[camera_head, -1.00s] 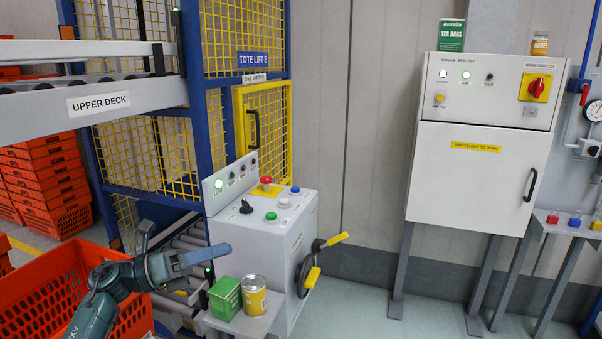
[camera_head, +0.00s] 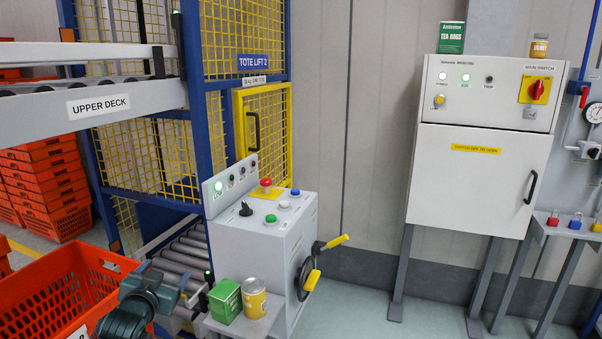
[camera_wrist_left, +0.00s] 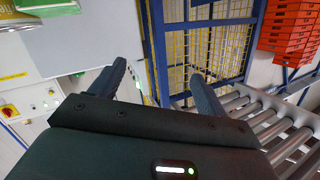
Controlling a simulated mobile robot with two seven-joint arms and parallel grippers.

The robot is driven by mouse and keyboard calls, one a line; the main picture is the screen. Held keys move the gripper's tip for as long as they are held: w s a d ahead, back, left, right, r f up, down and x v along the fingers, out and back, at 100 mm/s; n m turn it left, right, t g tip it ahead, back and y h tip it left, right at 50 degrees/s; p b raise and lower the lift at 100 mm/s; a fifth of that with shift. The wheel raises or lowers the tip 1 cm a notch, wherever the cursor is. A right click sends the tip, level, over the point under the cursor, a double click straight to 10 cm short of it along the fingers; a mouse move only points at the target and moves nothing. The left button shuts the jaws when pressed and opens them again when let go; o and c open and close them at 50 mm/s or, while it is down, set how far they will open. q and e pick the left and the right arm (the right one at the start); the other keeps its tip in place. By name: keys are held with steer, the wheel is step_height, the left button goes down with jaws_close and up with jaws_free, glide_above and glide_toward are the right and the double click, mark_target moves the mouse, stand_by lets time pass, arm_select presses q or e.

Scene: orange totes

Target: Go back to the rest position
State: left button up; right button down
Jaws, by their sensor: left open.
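My left gripper (camera_head: 162,277) is low in the head view, over the right edge of an orange tote and left of the control box. Its two fingers are spread apart with nothing between them. In the left wrist view the open fingers (camera_wrist_left: 158,72) also show empty, with the blue lift frame and rollers beyond. The gripper appears apart from the control box (camera_head: 290,245). My right gripper is not in view.
The orange tote (camera_head: 60,290) stands at lower left, beside the roller conveyor (camera_head: 185,250). A green box (camera_head: 226,301) and a yellow-labelled can (camera_head: 253,300) stand on a shelf by the control box. The upper deck (camera_head: 130,97) overhangs at left. Floor at right is clear.

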arm_select(q)
steer(key=s+d+f+g+h, duration=0.1)
steer(key=s+d+f+g, duration=0.1)
steer(key=s+d+f, duration=0.45)
steer(key=s+d+f+g+h, duration=0.1)
steer(key=s+d+f, duration=0.2)
steer(key=s+f, duration=0.6)
steer(key=s+d+f+g+h, duration=0.1)
steer(key=s+d, duration=0.3)
steer(key=s, duration=0.5)
steer(key=s+d+f+g+h, duration=0.1)
steer(key=s+d, duration=0.2)
steer(key=s, duration=0.7)
steer(key=shift+s+d+f+g, duration=0.3)
steer(key=shift+d+f, duration=0.05)
steer(key=shift+f, duration=0.05)
